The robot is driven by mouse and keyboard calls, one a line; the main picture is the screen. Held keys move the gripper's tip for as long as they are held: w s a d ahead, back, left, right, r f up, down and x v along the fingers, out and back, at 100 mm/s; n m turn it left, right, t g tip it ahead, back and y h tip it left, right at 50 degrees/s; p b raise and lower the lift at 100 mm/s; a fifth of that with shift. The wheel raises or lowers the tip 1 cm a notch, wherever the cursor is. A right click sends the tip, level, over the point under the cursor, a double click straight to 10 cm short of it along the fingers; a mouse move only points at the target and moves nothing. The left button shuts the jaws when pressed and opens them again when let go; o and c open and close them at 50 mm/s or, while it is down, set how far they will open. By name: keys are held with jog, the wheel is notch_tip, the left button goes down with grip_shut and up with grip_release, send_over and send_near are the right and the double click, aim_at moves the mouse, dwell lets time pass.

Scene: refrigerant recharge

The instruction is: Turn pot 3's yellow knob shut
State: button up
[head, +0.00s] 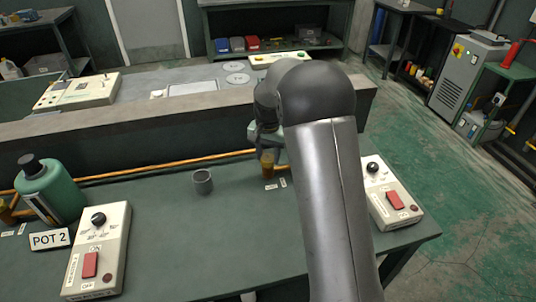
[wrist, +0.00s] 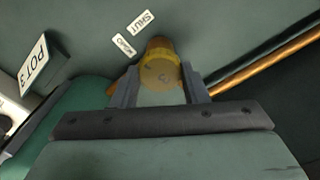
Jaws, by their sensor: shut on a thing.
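Pot 3's yellow knob (wrist: 160,66) sits between the two fingers of my gripper (wrist: 160,90) in the wrist view, and the fingers are closed on its sides. Its round end carries a dark 3, upside down in the picture. White SHUT (wrist: 141,22) and OPEN (wrist: 125,44) labels lie beside the knob. In the head view the knob (head: 267,164) shows as a small brownish piece below my gripper, by the copper pipe. The POT 3 sign (wrist: 38,62) and a green pot (wrist: 58,125) show at left in the wrist view. My arm hides most of pot 3 in the head view.
A grey cup (head: 202,181) stands on the green bench left of the knob. Control boxes with red switches stand at left (head: 99,250) and right (head: 392,194). Another green pot (head: 48,190) and the POT 2 sign (head: 50,240) are at far left. A copper pipe (head: 150,169) runs along the back.

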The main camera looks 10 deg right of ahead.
aim_at(268, 157)
jog(key=shift+r+m, duration=0.1)
jog(key=shift+m, duration=1)
jog(key=o, duration=1)
notch_tip(268, 157, up, 17)
jog(key=shift+r, duration=0.2)
